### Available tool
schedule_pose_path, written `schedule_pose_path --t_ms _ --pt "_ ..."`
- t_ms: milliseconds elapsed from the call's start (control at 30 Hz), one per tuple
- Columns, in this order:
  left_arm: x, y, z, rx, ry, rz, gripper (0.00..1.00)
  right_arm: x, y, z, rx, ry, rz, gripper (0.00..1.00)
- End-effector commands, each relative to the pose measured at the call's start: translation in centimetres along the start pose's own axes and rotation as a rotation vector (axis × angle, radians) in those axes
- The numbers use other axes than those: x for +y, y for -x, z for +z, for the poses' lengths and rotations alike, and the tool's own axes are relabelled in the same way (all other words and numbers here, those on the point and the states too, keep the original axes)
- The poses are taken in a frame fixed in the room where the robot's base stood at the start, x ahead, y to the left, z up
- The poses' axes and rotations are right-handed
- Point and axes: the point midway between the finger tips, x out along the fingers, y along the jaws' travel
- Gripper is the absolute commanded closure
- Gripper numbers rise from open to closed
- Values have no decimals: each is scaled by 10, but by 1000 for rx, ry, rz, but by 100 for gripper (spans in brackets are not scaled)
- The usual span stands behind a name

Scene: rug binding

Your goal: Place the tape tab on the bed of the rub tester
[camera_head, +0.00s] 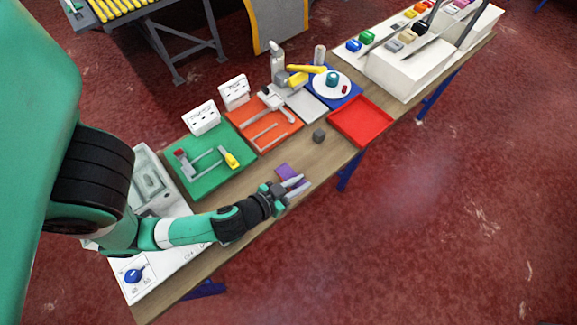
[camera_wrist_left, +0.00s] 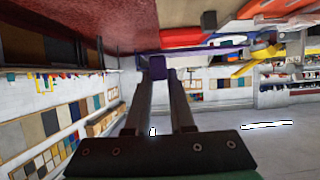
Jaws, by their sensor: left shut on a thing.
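My left gripper (camera_head: 294,185) is low over the front part of the wooden table, shut on a small purple piece (camera_wrist_left: 157,68), which I take for the tape tab. In the head view, a flat purple patch (camera_head: 285,170) shows just behind the fingers; I cannot tell whether it is the held piece or lies on the table. A grey upright device with a yellow lever (camera_head: 278,62) stands toward the back, with a flat light-grey plate (camera_head: 306,106) at its foot. It looks like the rub tester and its bed. My right gripper is not in view.
A green mat (camera_head: 205,183) with tools and an orange mat (camera_head: 285,130) lie left of the plate. A dark cube (camera_head: 319,136) and a red tray (camera_head: 361,122) are to the right of the gripper. A blue mat (camera_head: 350,97) bears a white disc. Bare wood runs between gripper and cube.

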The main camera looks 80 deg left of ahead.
Motion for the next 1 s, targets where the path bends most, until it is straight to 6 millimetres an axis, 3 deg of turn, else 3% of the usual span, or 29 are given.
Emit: schedule_pose_path --t_ms 233,467,633,1000 --pt "-14 -27 -2 1 7 -11 100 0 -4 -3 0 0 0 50" --pt "-39 -95 0 3 9 -9 100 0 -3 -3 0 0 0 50" --pt "-49 -137 25 0 3 -3 100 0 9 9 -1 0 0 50" --pt "-56 -163 40 0 1 -2 100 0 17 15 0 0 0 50"
